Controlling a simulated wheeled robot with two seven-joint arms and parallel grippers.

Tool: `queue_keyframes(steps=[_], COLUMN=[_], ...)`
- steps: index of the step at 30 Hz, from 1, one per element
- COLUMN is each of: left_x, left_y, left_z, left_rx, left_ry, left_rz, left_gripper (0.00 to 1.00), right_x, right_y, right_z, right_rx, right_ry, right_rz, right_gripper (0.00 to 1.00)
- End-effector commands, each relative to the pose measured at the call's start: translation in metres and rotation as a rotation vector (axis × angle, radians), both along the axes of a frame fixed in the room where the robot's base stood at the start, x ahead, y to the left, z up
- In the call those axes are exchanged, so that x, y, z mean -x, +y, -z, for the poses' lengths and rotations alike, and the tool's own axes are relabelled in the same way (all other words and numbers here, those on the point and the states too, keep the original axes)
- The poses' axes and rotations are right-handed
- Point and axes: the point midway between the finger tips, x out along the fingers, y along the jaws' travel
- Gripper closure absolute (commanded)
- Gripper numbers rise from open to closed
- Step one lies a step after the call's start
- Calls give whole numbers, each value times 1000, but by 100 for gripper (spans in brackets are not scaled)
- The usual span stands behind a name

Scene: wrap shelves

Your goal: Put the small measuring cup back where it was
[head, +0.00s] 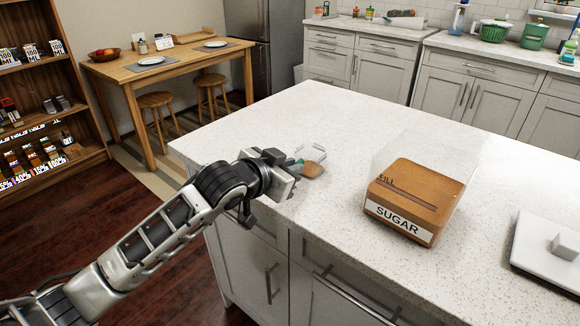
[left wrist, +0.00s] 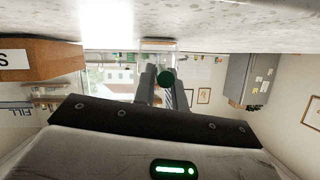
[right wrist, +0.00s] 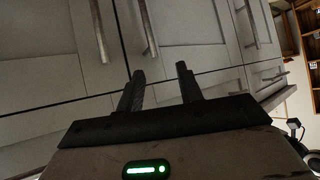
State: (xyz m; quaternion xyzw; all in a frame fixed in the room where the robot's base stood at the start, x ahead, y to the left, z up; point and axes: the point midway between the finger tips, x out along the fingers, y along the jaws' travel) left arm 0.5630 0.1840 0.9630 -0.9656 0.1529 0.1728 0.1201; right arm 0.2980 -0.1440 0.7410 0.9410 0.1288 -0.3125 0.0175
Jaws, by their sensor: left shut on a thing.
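My left gripper (head: 284,172) is low over the near left part of the white island counter (head: 345,115). My right gripper (right wrist: 160,88) is open and empty, facing grey cabinet fronts.
A clear bin labelled SUGAR (head: 415,195), with brown contents, stands right of my left gripper. A white knobbed lid (head: 552,252) lies at the right edge. The counter's far left part is clear. Cabinet handles (right wrist: 149,28) stick out before my right gripper.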

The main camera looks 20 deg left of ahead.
Motion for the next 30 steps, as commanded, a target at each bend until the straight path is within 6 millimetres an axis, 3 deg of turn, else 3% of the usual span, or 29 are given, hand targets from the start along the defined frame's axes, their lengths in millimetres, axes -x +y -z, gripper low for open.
queue_keyframes(steps=[8, 9, 11, 21, 26, 30], left_x=[0, 0, 0, 0, 19, 46], left_y=[0, 0, 0, 0, 6, 14], left_z=[1, 2, 2, -2, -8, -19], left_rx=[0, 0, 0, -1, -2, -3], left_ry=[0, 0, 0, -2, -1, -1], left_rz=[0, 0, 0, 0, 0, 1], left_gripper=[100, 82, 66, 66, 66, 66], right_x=[-3, -3, -3, -4, -4, -4], right_y=[1, 1, 1, 1, 1, 0], right_z=[-2, -2, -3, -4, -3, -3], right_rx=[-5, -6, -5, -4, -4, -3], right_ry=[-7, -8, -9, -10, -10, -10], right_rz=[4, 4, 4, 4, 4, 3], right_gripper=[64, 64, 64, 64, 64, 64])
